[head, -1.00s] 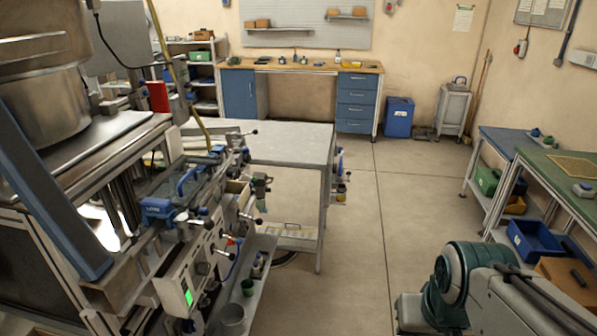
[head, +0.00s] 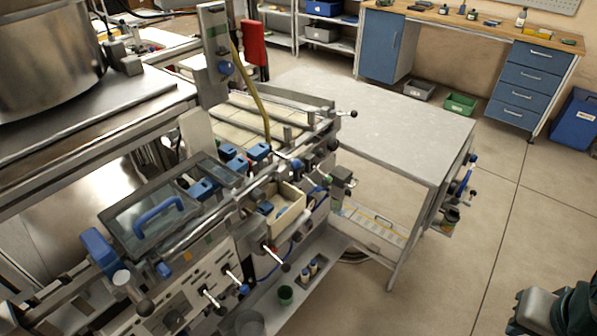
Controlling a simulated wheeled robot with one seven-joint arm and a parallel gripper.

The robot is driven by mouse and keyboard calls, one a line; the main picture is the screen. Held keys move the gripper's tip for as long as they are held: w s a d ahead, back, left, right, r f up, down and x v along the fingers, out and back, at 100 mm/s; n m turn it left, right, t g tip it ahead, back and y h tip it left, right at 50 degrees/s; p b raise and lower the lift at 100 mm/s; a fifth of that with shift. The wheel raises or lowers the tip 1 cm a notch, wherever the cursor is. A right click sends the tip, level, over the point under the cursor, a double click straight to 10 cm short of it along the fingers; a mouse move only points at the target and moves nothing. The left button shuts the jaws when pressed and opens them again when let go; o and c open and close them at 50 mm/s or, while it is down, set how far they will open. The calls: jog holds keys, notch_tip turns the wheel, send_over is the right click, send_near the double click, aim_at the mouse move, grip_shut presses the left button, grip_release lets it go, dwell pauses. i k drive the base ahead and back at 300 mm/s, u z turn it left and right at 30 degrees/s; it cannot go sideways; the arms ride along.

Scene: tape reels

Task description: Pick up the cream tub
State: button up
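The cream tub (head: 292,220) is a small open box on the front side of the machine, near the middle of the head view. It sits among the machine's handles and fittings, and something bluish shows inside it. Its lower part is partly hidden by a black-knobbed lever and the fittings around it. My gripper is not in view. Only a dark green and grey part of my arm shows at the bottom right corner, well apart from the tub.
The machine (head: 190,265) has several protruding levers and a lidded box with a blue handle (head: 158,214). A bare grey table (head: 385,120) stands behind.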

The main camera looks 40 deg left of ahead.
aim_at(282, 195)
jog(key=u, duration=0.85)
jog(key=i, duration=1.05)
jog(key=u, duration=0.9)
